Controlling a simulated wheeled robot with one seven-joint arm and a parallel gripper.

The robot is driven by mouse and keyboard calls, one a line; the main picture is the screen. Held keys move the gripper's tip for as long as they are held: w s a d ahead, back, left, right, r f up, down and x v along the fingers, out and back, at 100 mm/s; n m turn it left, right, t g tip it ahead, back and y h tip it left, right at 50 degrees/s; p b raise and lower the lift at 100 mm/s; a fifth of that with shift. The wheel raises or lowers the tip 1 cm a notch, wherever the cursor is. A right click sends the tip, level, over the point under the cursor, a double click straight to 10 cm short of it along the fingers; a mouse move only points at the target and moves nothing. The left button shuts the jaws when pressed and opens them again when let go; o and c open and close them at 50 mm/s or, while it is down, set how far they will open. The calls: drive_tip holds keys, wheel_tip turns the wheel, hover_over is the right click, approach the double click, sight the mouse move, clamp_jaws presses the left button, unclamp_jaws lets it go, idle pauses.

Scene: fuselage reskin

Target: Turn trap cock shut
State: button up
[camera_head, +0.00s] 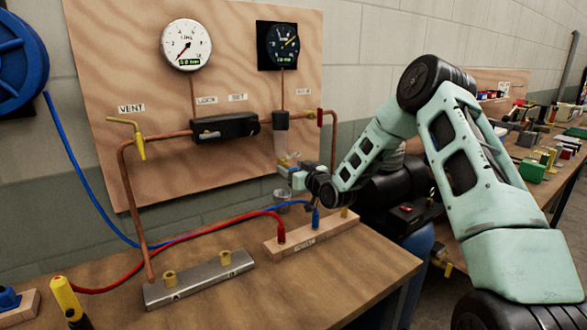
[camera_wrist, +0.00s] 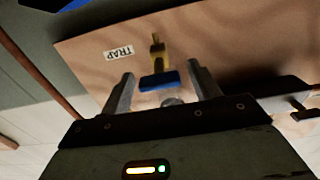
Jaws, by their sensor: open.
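The trap cock shows in the wrist view as a brass body (camera_wrist: 157,52) with a blue handle (camera_wrist: 159,81). The handle lies crosswise in the picture, below the brass body. A TRAP label (camera_wrist: 118,52) is on the wood panel to its left and appears upside down. My gripper (camera_wrist: 162,73) is open, one finger on each side of the handle in the picture, with gaps visible on both sides. I cannot tell how deep the handle sits between the fingers. In the head view my gripper (camera_head: 290,178) is in front of the panel's lower right, and my wrist hides much of the cock.
The panel (camera_head: 240,60) carries two gauges, copper pipes and a yellow VENT handle (camera_head: 140,146). Below stand a metal block (camera_head: 200,279) and a wooden block with hose fittings (camera_head: 310,236). Red and blue hoses cross the bench. The bench's front middle (camera_head: 330,285) is clear.

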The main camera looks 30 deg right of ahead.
drive_tip(key=c, duration=1)
drive_tip(key=shift+m, duration=0.3)
drive_tip(key=m+b, duration=0.2)
drive_tip(key=m, duration=0.1)
drive_tip(key=shift+d+f, duration=0.1)
drive_tip(key=m+b, duration=0.1)
drive_tip(key=m, duration=0.4)
drive_tip(key=shift+d+b, duration=0.1)
drive_tip(key=shift+b, duration=0.25)
drive_tip(key=m, duration=0.4)
drive_tip(key=shift+m, duration=0.3)
drive_tip(key=m, duration=0.4)
drive_tip(key=shift+m+b, duration=0.3)
drive_tip(key=shift+b, duration=0.05)
drive_tip(key=shift+f, duration=0.1)
